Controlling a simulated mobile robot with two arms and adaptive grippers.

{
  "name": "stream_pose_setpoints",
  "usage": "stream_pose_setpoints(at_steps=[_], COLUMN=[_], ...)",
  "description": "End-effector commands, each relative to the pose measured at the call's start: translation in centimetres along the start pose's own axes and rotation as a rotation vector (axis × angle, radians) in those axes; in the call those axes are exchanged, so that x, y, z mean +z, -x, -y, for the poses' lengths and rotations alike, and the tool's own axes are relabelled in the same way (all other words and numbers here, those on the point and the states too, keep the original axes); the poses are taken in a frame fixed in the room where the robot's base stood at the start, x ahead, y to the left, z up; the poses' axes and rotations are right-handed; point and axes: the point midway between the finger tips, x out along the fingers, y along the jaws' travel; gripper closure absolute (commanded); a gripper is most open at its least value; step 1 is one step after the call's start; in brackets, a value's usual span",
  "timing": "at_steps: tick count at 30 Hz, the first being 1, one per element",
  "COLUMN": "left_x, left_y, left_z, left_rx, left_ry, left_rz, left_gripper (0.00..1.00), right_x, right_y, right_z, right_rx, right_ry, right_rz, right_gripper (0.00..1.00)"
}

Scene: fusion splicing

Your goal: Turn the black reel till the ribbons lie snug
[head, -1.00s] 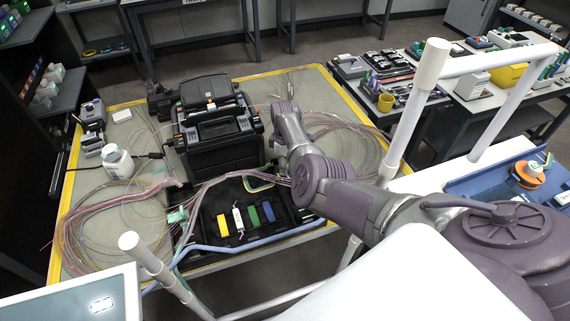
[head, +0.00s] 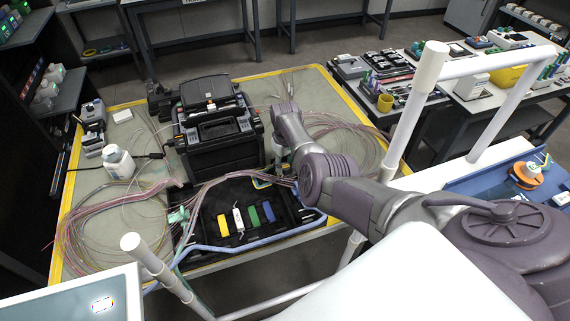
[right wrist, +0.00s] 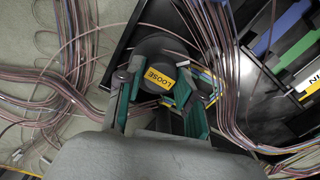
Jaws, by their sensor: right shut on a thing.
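The black reel (right wrist: 154,50) carries a yellow label that reads "LOOSE" in the right wrist view. My right gripper (right wrist: 158,86) has a green-padded finger on each side of the reel and is shut on it. Pinkish-brown ribbons (right wrist: 214,62) run in bundles close beside the reel, and a thin strand crosses by its top. In the head view the reel and the fingertips cannot be made out near my right arm's end. Ribbons (head: 112,205) also spread in loose loops on the left of the table. My left gripper is not in view.
A black tray (head: 206,233) with yellow, white, green and blue blocks lies at the table's front. A black splicing machine (head: 222,150) stands behind it. A white bottle (head: 117,160) stands at left. Coiled ribbons (head: 352,140) lie on the right of the table.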

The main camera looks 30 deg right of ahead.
Motion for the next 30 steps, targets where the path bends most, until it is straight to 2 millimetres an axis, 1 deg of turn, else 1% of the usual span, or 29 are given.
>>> stream_pose_setpoints(at_steps=[18,24,30], left_x=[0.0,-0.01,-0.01], left_y=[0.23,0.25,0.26], left_z=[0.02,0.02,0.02], left_rx=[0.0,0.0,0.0], left_ry=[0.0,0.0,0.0], left_rz=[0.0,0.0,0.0], left_gripper=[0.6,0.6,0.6], right_x=[-0.01,-0.03,-0.04], right_y=[0.02,0.02,0.03], right_z=[-0.07,-0.06,-0.07], right_rx=[0.001,0.0,0.0], right_ry=[-0.566,-0.702,-0.79], right_rz=[-0.001,-0.002,-0.002], right_gripper=[0.98,0.98,0.98])
